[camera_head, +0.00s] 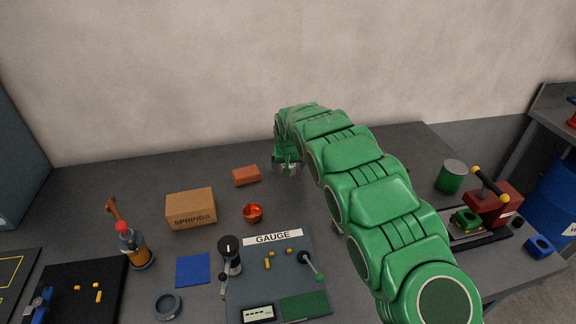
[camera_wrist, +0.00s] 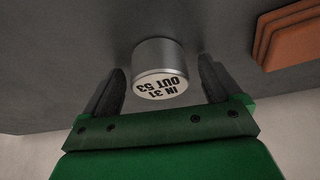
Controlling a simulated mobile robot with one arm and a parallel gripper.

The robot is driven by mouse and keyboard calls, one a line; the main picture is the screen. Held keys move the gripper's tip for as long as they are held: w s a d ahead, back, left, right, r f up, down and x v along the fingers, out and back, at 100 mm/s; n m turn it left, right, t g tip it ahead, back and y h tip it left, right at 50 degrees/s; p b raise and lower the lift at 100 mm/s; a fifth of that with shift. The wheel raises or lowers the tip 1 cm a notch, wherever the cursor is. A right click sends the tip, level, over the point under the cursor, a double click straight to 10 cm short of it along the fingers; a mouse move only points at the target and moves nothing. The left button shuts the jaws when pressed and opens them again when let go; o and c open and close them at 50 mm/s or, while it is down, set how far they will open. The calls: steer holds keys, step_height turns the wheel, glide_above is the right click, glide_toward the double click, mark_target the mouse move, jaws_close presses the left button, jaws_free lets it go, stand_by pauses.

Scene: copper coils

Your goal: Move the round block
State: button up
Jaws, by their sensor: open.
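A silver round block (camera_wrist: 158,52) with a white label reading "IN 31 OUT 53" stands on the dark table top in the wrist view. My gripper (camera_wrist: 160,82) is open, with one dark finger to the left of the block and one to the right. Gaps show on both sides, so neither finger appears to touch it. In the head view my gripper (camera_head: 287,166) points down at the back of the table, near the wall. The block is mostly hidden by the gripper there.
An orange-brown stack (camera_wrist: 292,36) lies beside the block; it appears as a brick-like piece (camera_head: 246,175) in the head view. A cardboard SPRINGS box (camera_head: 191,208), a copper-red bowl (camera_head: 252,213) and a GAUGE board (camera_head: 240,286) stand nearer. A green cylinder (camera_head: 451,177) is at right.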

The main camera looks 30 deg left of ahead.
steer(key=shift+r, duration=0.1)
steer(key=v, duration=0.7)
steer(key=shift+r, duration=0.25)
steer(key=shift+s+d, duration=0.15)
stand_by(0.5)
steer(key=w+d+r+m+h, duration=0.1)
steer(key=d+r, duration=0.3)
steer(key=d, duration=0.6)
steer(key=w+d+r+m+h, duration=0.15)
steer(key=d+r, duration=0.35)
steer(key=d, duration=0.5)
steer(key=s+d+r+m+g, duration=0.1)
steer(key=s+d+r, duration=0.25)
steer(key=d, duration=0.65)
steer(key=s+d+r+m, duration=0.25)
steer(key=s+d, duration=0.25)
steer(key=d, duration=0.4)
steer(key=s+d+r+m+g, duration=0.1)
steer(key=s+d+r+g, duration=0.15)
steer(key=s+d, duration=1.1)
steer(key=s+d+f+g, duration=0.1)
steer(key=s+d, duration=0.2)
steer(key=s, duration=0.8)
steer(key=s+d+f+g, duration=0.1)
steer(key=s+d, duration=0.2)
steer(key=s, duration=0.9)
steer(key=shift+s+d+f+m, duration=0.25)
steer(key=shift+d+f+m, duration=0.05)
steer(key=shift+d+f, duration=0.1)
